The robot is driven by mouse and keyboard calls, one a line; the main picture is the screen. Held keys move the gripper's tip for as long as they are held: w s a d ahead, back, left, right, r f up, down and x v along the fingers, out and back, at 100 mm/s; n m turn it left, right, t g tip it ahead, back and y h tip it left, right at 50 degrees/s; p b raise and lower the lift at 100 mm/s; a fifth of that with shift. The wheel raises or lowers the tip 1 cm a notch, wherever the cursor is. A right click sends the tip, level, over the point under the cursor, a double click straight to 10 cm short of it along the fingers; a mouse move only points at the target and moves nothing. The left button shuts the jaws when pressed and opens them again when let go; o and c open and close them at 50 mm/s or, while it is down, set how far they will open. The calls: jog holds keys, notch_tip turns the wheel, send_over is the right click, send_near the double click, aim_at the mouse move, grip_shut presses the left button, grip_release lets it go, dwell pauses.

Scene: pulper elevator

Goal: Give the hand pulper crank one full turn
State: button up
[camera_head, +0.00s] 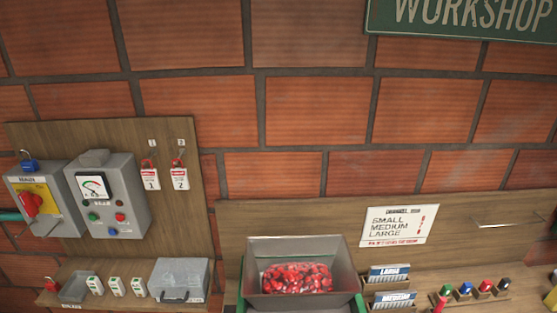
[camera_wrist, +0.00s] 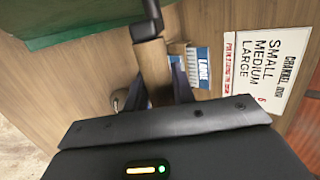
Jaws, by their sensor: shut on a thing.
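The hand pulper shows in the head view as a grey metal hopper (camera_head: 252,270) full of red coffee cherries (camera_head: 297,278), with green body edges below it. In the wrist view a green surface (camera_wrist: 75,22) at the upper left appears to be the pulper's body. The crank has a black arm (camera_wrist: 148,27) and a wooden handle (camera_wrist: 153,68). My gripper (camera_wrist: 164,92) is shut on the wooden handle. Its dark fingers are partly hidden by my gripper's own body. The crank and my gripper are out of the head view.
Left of the pulper, a wooden board holds a main switch box (camera_head: 36,197), a control box (camera_head: 105,195) and two red tags. A shelf below carries trays. Right of the hopper are label holders (camera_head: 389,273), coloured pegs (camera_head: 484,287) and a channel sign (camera_head: 397,225).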

jog(key=shift+s+f+b, duration=0.55)
jog(key=shift+f, duration=0.25)
jog(key=shift+s+f+b, duration=0.5)
jog(key=shift+s+f, duration=0.05)
jog(key=shift+f, duration=0.3)
jog(key=shift+s+f+b, duration=0.2)
jog(key=shift+f+b, duration=0.8)
jog(key=shift+f, duration=0.25)
jog(key=o, duration=1.2)
jog(key=shift+s+r, duration=0.1)
jog(key=shift+o, duration=0.2)
